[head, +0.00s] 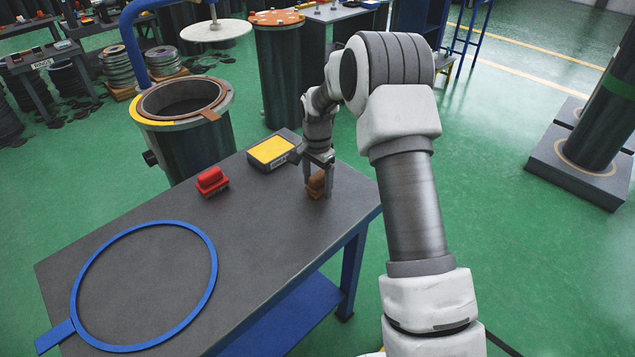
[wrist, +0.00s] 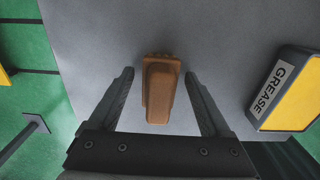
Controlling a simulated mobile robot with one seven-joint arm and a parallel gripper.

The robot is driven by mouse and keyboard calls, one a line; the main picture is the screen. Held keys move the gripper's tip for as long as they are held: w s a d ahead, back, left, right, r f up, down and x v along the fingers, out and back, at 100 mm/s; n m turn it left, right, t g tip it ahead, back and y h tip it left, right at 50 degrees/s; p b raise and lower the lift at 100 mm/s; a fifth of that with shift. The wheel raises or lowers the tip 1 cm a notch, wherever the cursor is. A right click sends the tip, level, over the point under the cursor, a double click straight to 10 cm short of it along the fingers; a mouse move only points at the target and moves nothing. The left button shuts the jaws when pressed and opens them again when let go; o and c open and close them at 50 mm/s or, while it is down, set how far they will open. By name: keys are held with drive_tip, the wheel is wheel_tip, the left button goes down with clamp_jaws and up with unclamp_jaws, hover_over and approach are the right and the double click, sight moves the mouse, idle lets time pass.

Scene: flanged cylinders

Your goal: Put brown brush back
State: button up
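The brown brush (head: 316,185) stands on the grey table near its far right corner. It also shows in the wrist view (wrist: 160,90), lying between my two fingers. My gripper (head: 319,180) is low over the table with its fingers on either side of the brush. In the wrist view my gripper (wrist: 160,98) is open, with a gap between each finger and the brush. The head view partly hides the brush behind a finger.
A red brush (head: 212,181) and a yellow-topped grease box (head: 270,151) stand on the table (head: 250,230). The grease box is close to my gripper. A blue ring (head: 78,290) lies at the table's left. An open flanged cylinder (head: 185,145) stands behind the table.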

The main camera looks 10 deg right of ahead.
sight(317, 175)
drive_tip(key=shift+r, duration=0.15)
wheel_tip(317, 175, up, 12)
drive_tip(key=shift+f+p, duration=0.1)
drive_tip(key=shift+p, duration=0.85)
drive_tip(key=s+r+n+t, duration=0.3)
drive_tip(key=s+r+n, duration=0.2)
drive_tip(key=s+r, duration=1.05)
drive_tip(key=s+n+t, duration=0.2)
drive_tip(key=s+n, duration=0.4)
drive_tip(key=s, duration=1.2)
drive_tip(key=shift+s+d+r+t, duration=0.15)
drive_tip(key=shift+s+d+t, duration=0.1)
drive_tip(key=shift+t, duration=0.05)
drive_tip(key=shift+r, duration=0.1)
wheel_tip(317, 175, up, 7)
drive_tip(key=p, duration=0.7)
drive_tip(key=shift+r, duration=0.15)
